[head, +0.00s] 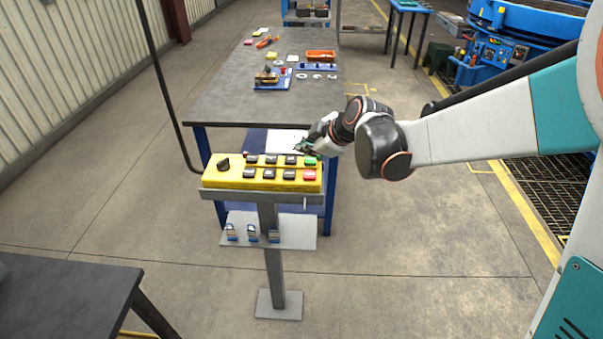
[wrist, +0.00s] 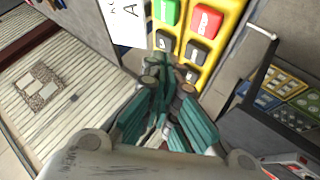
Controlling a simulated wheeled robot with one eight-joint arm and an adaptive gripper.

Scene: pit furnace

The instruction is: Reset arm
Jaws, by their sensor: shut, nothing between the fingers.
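My arm reaches in from the right in the head view. My gripper (head: 301,148) is by the right end of the yellow control box (head: 262,184), close to its green button (head: 310,161). In the wrist view my gripper (wrist: 160,65) is shut, with its teal fingers together and nothing between them. The green button (wrist: 166,11) and the red button (wrist: 205,21) lie just beyond the fingertips, with black buttons (wrist: 197,52) nearer. I cannot tell whether the fingertips touch the box.
A dark table (head: 60,290) is at lower left. Blue machinery (head: 490,55) stands at upper right. Floor right of the post is clear.

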